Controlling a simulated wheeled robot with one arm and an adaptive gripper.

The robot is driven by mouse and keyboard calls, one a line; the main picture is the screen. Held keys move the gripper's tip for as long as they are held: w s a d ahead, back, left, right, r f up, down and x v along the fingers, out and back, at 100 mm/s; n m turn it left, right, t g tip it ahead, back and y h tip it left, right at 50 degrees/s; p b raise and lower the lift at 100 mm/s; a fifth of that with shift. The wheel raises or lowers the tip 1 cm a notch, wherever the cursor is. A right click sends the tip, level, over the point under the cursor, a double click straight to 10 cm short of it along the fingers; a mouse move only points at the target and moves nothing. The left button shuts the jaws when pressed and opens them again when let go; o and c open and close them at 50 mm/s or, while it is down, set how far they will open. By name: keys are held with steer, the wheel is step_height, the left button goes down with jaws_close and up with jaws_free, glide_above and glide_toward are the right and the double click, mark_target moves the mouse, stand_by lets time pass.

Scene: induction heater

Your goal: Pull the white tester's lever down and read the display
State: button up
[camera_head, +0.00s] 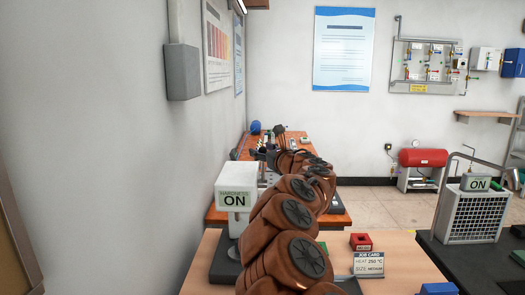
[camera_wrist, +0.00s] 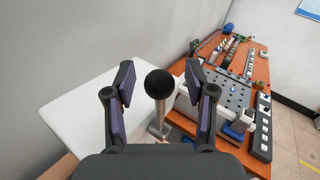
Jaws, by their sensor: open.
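The white tester (camera_head: 236,188) stands on a dark base at the near table's left, by the wall. Its display (camera_head: 235,199) reads "HARDNESS ON". In the wrist view the tester's white top (camera_wrist: 85,115) fills the left. The lever shows there as a black ball knob (camera_wrist: 159,83) on a pale metal rod (camera_wrist: 157,122). My gripper (camera_wrist: 160,80) is open, with one finger on each side of the knob. The knob appears apart from both fingers. I cannot tell how deep it sits between them. In the head view my brown arm hides the gripper and lever.
A job card (camera_head: 369,264) reading "HEAT 250 °C" and a red block (camera_head: 361,242) are on the near table. A workbench (camera_wrist: 262,70) with tools and a perforated plate stands beyond. A grey unit with an "ON" display (camera_head: 478,184) is at right. The wall is close on the left.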

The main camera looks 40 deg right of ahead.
steer(key=shift+c, duration=0.3)
jaws_close()
stand_by(0.3)
